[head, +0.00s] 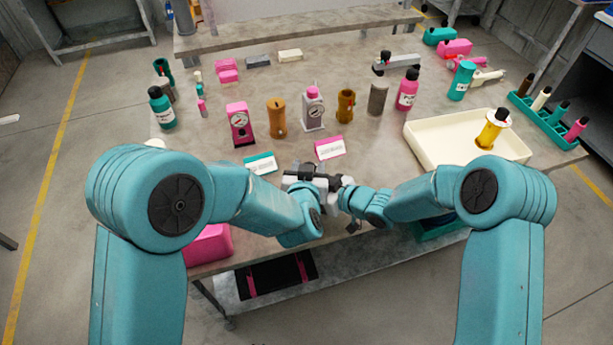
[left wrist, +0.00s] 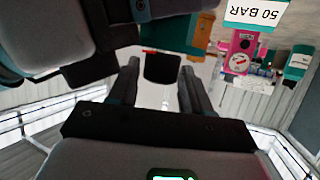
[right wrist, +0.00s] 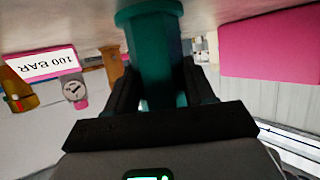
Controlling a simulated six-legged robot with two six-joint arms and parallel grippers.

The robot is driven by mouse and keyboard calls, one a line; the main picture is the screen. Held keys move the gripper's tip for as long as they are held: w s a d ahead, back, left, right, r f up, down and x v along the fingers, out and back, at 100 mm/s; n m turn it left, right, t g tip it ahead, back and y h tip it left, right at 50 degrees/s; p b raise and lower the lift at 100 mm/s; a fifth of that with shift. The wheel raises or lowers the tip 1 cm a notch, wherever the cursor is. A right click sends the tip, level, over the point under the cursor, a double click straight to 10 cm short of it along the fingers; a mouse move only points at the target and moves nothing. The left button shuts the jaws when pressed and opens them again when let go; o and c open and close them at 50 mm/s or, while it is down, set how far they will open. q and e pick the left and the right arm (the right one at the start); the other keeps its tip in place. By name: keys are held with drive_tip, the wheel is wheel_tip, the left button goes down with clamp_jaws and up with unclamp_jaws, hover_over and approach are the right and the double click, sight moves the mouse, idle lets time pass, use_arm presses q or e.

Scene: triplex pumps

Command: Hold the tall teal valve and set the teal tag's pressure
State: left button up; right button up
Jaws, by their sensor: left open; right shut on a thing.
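The tall teal valve (right wrist: 155,45) fills the space between the fingers of my right gripper (right wrist: 160,75) in the right wrist view; that gripper is shut on it. My left gripper (left wrist: 160,72) is open. A black knob-like part (left wrist: 162,68) shows between its fingers, with a small red mark behind it and teal beyond; I cannot tell whether the fingers touch it. The teal tag (head: 259,163) stands on the table, left of the grippers; in the left wrist view a tag (left wrist: 257,12) reads 50 BAR, upside down. In the head view my arms and grippers largely hide the valve.
A pink tag (head: 330,149) stands just behind the grippers and reads 100 BAR in the right wrist view (right wrist: 40,64). Pink (head: 240,124), orange (head: 277,118) and grey (head: 313,108) pump bodies stand farther back. A cream tray (head: 425,148) lies at right.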

use_arm(q)
drive_tip(key=d+v, duration=0.1)
drive_tip(key=v, duration=1)
drive_tip(key=shift+a, duration=0.5)
drive_tip(key=shift+o, duration=1.2)
drive_tip(key=shift+w+d, duration=0.1)
drive_tip(key=shift+d, duration=0.15)
drive_tip(key=w+d+r+m+g+h, duration=0.25)
drive_tip(key=d+g+h, duration=0.35)
drive_tip(key=d, duration=0.6)
drive_tip(key=w+a+r+n+g+y, duration=0.1)
drive_tip(key=w+a+r+y, duration=0.15)
drive_tip(key=a, duration=0.35)
drive_tip(key=w+a+r+n+g+y, duration=0.1)
drive_tip(key=a+r+n+g+y, duration=0.1)
drive_tip(key=a+y, duration=0.3)
drive_tip(key=shift+m+h, duration=0.25)
drive_tip(key=shift+h, duration=0.1)
drive_tip(key=x, duration=0.7)
drive_tip(key=a+x, duration=0.1)
drive_tip(key=x, duration=0.3)
drive_tip(key=shift+f, duration=0.2)
